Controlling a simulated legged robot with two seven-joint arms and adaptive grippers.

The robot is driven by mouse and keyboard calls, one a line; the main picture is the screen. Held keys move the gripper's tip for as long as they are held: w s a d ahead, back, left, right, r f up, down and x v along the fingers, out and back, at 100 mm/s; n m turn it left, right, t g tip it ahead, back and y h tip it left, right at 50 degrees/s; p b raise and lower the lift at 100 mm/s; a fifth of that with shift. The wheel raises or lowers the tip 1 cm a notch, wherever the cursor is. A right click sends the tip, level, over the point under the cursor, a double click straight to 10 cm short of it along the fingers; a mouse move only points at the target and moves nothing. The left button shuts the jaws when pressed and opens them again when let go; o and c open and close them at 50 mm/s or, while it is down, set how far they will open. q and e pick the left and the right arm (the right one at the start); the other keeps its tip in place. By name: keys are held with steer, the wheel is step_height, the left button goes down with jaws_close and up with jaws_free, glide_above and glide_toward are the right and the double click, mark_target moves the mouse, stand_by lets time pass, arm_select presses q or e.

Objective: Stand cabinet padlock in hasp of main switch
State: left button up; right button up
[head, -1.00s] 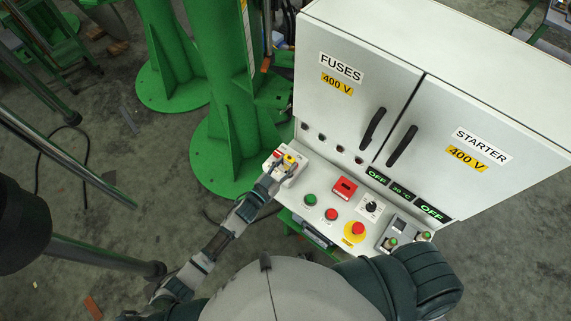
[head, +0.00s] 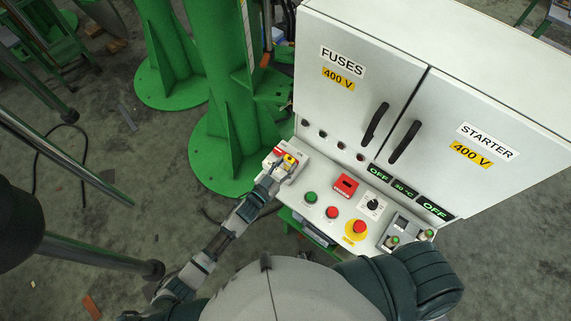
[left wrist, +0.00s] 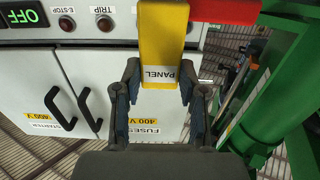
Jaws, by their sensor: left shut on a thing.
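A yellow block marked PANEL (left wrist: 164,45), which I take for the cabinet padlock, is between the fingers of my left gripper (left wrist: 160,92) in the left wrist view. The gripper is shut on it. In the head view the padlock (head: 291,160) is a small yellow spot at the left end of the console, with my left gripper (head: 274,174) against it. A red part (left wrist: 225,11), probably the main switch handle, lies right beside the padlock in the left wrist view. The hasp and shackle cannot be made out. My right gripper is not in view.
The white cabinet (head: 365,70) rises behind the console. The console has a red box (head: 345,186), push buttons, a dial (head: 372,204) and a yellow-ringed emergency stop (head: 359,227) to the right. A green column (head: 222,120) stands close on the left.

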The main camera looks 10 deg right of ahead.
arm_select(q)
steer(key=shift+f+b, duration=0.55)
steer(key=shift+f, duration=0.3)
steer(key=o, duration=1.3)
steer(key=v, duration=1.2)
steer(key=shift+f, duration=0.15)
